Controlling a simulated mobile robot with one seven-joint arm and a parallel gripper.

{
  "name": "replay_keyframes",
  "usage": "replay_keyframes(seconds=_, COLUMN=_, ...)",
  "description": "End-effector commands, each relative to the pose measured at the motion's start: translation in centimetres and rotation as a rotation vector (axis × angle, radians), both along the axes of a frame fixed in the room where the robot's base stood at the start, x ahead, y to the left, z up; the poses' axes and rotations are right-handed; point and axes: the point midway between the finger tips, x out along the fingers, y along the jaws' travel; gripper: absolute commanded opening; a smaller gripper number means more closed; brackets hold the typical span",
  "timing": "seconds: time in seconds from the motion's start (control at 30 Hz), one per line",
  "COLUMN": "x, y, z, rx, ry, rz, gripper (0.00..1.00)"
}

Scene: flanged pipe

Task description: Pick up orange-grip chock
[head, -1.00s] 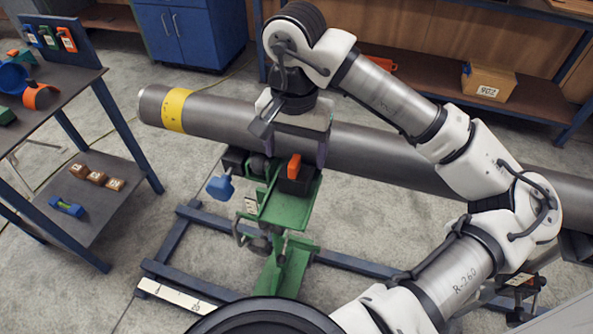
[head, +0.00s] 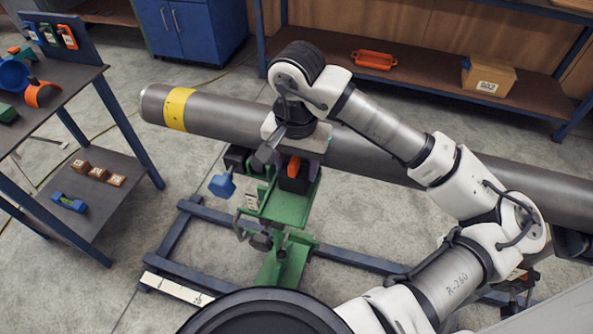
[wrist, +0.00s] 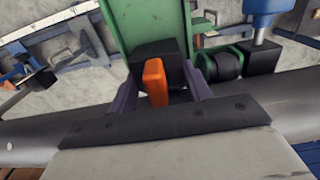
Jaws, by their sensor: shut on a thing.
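The orange-grip chock (head: 295,177) is a dark block with an upright orange grip. It sits on the green pipe stand (head: 288,207), beside the near side of the grey pipe. My gripper (head: 300,165) reaches down over the pipe and is shut on the chock. In the wrist view the orange grip (wrist: 155,82) and the black block lie between my two purple fingers (wrist: 162,95). The gripper body hides part of the chock's near side there, and its contact with the stand is hard to see.
The long grey pipe (head: 395,155) with a yellow band (head: 177,108) runs across behind the stand. A blue knob (head: 222,186) sticks out left of the chock. A side table (head: 70,85) stands at left. A shelf (head: 430,75) holds a cardboard box (head: 488,76) and an orange tray-like part (head: 373,60).

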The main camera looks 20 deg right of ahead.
Motion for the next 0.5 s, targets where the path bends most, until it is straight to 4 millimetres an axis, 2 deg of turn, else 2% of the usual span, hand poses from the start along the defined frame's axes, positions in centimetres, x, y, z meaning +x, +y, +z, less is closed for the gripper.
replay_keyframes(seconds=0.3, x=-0.1, y=0.1, z=0.2, rx=-0.001, ry=-0.001, rz=0.000, gripper=0.21)
replay_keyframes(seconds=0.5, x=-1.0, y=0.7, z=1.2, rx=-0.003, ry=-0.004, rz=0.001, gripper=0.21)
